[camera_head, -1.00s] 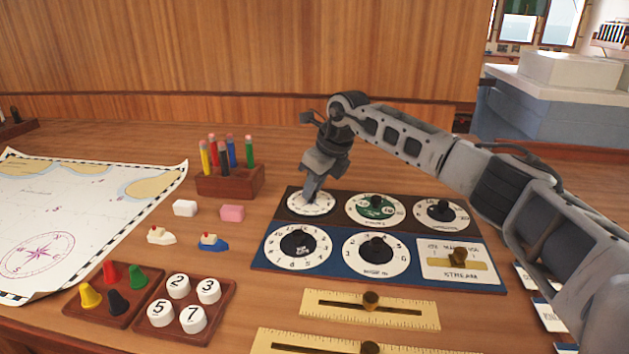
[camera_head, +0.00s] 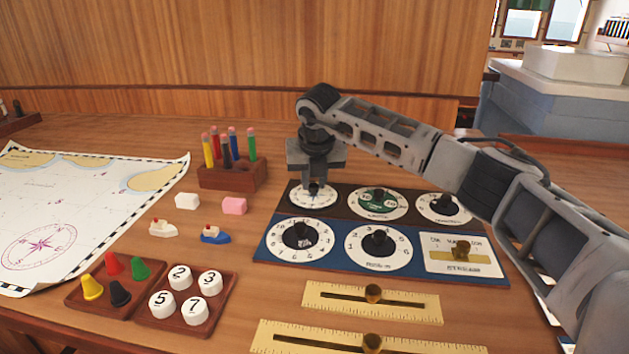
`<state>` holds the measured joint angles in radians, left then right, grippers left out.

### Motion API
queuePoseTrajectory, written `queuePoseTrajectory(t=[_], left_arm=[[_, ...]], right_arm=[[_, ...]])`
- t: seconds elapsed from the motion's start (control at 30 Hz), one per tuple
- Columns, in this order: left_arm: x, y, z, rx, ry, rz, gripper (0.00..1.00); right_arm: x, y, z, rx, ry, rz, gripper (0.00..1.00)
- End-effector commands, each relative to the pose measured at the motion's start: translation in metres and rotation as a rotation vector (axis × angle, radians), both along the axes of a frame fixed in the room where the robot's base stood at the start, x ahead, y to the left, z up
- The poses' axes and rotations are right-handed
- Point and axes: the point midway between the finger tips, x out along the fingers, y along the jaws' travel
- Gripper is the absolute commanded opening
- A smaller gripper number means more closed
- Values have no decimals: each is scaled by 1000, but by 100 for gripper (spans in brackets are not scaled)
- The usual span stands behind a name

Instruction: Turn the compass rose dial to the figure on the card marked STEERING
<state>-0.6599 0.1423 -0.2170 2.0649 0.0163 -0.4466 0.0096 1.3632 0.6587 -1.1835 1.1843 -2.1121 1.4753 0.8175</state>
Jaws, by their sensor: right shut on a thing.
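A board with several round dials lies on the table. The compass rose dial (camera_head: 303,201) is the white dial at its back left corner, with small marks on its face. My right gripper (camera_head: 314,188) points down over this dial and is shut on its knob, which the fingers mostly hide. The figure that the dial points to is too small to read. My left gripper is not in view.
Beside the gripped dial are a green-centred dial (camera_head: 377,204) and a black-knobbed dial (camera_head: 444,208). Two larger dials and a slider plate (camera_head: 462,268) fill the front row. A pencil block (camera_head: 232,176), erasers, toy boats and a chart (camera_head: 70,215) are to the left.

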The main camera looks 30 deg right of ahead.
Motion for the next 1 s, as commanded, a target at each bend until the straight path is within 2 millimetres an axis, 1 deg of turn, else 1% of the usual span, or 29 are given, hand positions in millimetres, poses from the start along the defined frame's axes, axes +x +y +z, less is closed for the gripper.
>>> queuePoseTrajectory(t=[0.3, 0.73, 0.77, 0.8, 0.83, 1.0], left_arm=[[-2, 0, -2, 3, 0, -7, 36], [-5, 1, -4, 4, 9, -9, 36], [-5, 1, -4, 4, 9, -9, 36], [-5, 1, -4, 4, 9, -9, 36], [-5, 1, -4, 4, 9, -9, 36], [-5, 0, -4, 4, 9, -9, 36]], right_arm=[[0, 1, 0, 0, 1, -86, 0], [0, 1, 0, 2, 1, -94, 0], [0, 1, 0, 2, 1, -94, 24], [0, 1, 0, 2, 1, -94, 35], [0, 1, 0, 2, 1, -94, 43], [0, 1, 0, 2, 1, -94, 43]])
